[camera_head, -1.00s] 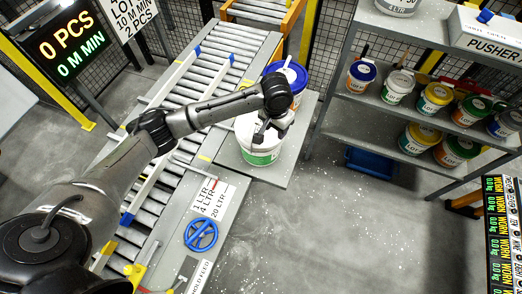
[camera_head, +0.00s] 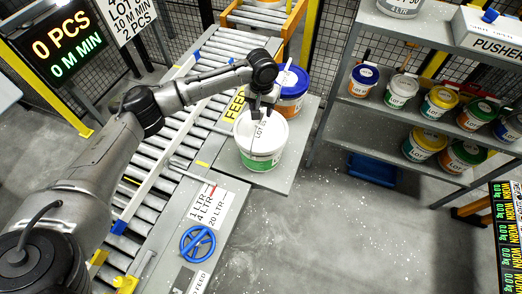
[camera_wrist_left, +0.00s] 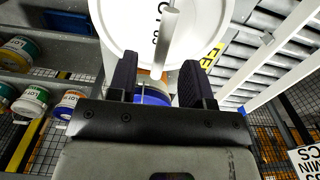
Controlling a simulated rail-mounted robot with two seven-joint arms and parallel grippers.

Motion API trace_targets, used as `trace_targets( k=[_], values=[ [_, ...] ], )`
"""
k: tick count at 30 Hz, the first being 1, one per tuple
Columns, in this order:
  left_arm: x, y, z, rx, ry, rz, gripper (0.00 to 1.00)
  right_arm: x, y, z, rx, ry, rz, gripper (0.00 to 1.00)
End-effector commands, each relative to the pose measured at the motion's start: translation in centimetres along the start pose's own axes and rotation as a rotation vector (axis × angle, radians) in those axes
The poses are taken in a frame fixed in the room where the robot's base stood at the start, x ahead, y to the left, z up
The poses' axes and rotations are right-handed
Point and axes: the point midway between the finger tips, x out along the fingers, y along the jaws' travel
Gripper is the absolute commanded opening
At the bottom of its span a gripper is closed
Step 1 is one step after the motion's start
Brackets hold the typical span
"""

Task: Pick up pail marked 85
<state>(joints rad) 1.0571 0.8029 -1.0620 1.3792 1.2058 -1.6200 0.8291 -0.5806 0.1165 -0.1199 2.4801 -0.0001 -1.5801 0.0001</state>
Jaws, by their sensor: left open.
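A large white pail with a green band (camera_head: 262,159) stands at the conveyor's right side. Its white lid carries a LOT mark (camera_head: 258,133); in the wrist view the lid (camera_wrist_left: 118,22) shows LOT and what looks like 85. My left gripper (camera_head: 263,104) is over the lid's far edge, open. A blue-lidded pail (camera_head: 293,82) with an orange band stands just behind.
Roller conveyor (camera_head: 196,105) runs on the left. A blue handwheel (camera_head: 197,243) is in front of the pail. A grey shelf (camera_head: 400,110) with several small pails stands at the right, a blue bin (camera_head: 372,170) beneath it.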

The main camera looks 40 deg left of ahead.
Motion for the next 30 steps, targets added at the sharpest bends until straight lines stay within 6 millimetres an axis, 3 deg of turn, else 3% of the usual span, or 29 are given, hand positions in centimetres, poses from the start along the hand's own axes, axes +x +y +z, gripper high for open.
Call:
trace_targets(
  k=[8, 18, 29, 30],
  values=[
    [1.5, -0.1, 0.0, 0.001, 0.000, -0.001, 0.46, 0.0, 0.0, 0.0, -0.001, 0.001, 0.001, 0.00],
    [5.5, -0.2, 0.1, 0.001, 0.000, 0.000, 0.46, 0.1, 0.2, 0.0, -0.006, 0.000, 0.005, 0.00],
    [6.1, -0.2, 0.1, 0.002, 0.001, 0.000, 0.46, 0.1, 0.2, 0.0, -0.006, 0.000, 0.005, 0.00],
    [6.1, -0.2, 0.1, 0.002, 0.001, 0.000, 0.42, 0.1, 0.2, 0.0, -0.006, 0.000, 0.005, 0.00]
  ],
)
